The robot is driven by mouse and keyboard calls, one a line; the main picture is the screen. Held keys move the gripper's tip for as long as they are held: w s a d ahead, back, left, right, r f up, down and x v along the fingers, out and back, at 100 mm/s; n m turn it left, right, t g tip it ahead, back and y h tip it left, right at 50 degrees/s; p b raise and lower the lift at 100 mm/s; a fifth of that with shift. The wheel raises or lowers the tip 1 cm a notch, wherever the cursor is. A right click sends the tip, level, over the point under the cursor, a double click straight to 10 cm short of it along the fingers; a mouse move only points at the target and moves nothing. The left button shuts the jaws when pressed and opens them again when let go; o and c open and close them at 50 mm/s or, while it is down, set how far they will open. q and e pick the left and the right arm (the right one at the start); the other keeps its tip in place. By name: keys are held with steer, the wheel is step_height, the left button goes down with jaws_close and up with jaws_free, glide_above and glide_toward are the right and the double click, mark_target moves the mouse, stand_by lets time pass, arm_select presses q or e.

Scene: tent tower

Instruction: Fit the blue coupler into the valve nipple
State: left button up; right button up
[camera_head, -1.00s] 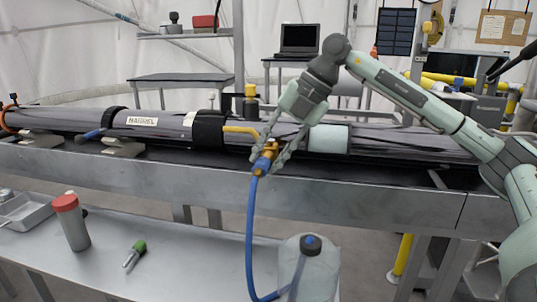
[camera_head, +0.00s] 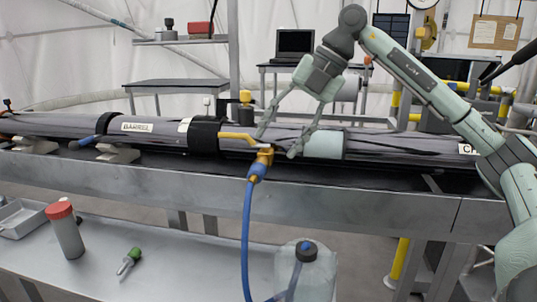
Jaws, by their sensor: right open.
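The blue coupler (camera_head: 257,171) sits at the lower end of the yellow valve nipple (camera_head: 265,156), in line with it and apparently touching. How deep it sits is too small to tell. A blue hose (camera_head: 247,230) hangs from the coupler. The yellow valve handle (camera_head: 238,137) reaches left from the valve, in front of the long grey bundle. My right gripper (camera_head: 277,145) is open and empty, its fingers spread just above and to either side of the valve. My left gripper is not in view.
The grey bundle (camera_head: 70,124) lies along a metal bench (camera_head: 130,178). A clear jug (camera_head: 309,272) stands below the hose on the right. A red-capped bottle (camera_head: 66,235) and a green-handled screwdriver (camera_head: 130,259) are on the lower table, with free room between.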

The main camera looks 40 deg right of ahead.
steer(key=v, duration=0.5)
steer(key=shift+s+d+r, duration=0.1)
steer(key=shift+s+r, duration=0.05)
steer(key=shift+r, duration=0.1)
stand_by(0.3)
